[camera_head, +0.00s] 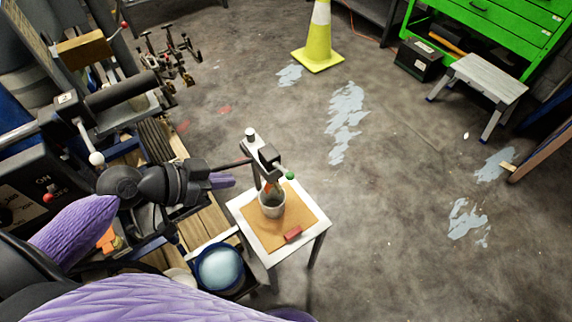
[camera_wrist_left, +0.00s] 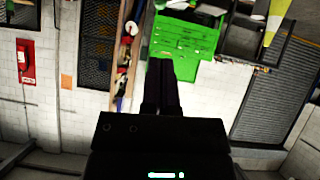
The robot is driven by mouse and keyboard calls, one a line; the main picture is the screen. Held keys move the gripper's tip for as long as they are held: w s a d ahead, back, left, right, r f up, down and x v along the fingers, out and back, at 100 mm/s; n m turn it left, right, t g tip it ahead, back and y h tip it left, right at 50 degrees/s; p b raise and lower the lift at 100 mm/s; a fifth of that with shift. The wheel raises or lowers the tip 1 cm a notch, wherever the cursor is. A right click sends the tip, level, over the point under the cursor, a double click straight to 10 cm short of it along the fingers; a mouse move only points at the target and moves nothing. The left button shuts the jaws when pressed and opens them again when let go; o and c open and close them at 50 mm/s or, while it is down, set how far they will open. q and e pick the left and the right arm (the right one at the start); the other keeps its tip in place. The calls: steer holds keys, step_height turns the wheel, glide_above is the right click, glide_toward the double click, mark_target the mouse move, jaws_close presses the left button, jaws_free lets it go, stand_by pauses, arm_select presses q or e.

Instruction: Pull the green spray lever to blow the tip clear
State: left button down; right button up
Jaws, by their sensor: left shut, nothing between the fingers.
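A small green lever knob (camera_head: 290,175) sticks out on the right side of a black and grey spray head (camera_head: 264,157). The spray head stands above a grey cup (camera_head: 271,204) on a small white table; an orange part shows at the cup's mouth. The tip itself is too small to make out. My left gripper (camera_head: 228,181) is left of the spray head, apart from the green knob. Its dark fingers are shut and empty, and also show in the left wrist view (camera_wrist_left: 161,82). My right gripper is not in view.
The white table (camera_head: 318,227) carries a tan board (camera_head: 305,212) with a red block (camera_head: 293,234). A blue-rimmed bowl (camera_head: 220,268) sits left of it. A machine with levers and a control box (camera_head: 30,200) crowds the left.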

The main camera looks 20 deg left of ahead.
arm_select(q)
steer(key=b, duration=0.2)
glide_toward(287, 176)
steer(key=x, duration=0.7)
steer(key=shift+w+d+f, duration=0.1)
steer(key=shift+w+f, duration=0.05)
steer(key=shift+w, duration=0.05)
steer(key=shift+s+d+f+m+y, duration=0.15)
steer(key=shift+s+f+m+y, duration=0.05)
steer(key=shift+f+m+y, duration=0.15)
steer(key=f+m+t+y, duration=0.2)
steer(key=f, duration=0.1)
steer(key=s+d+f+m+t+y, duration=0.1)
steer(key=shift+f, duration=0.4)
stand_by(0.4)
steer(key=shift+w+r, duration=0.1)
stand_by(1.3)
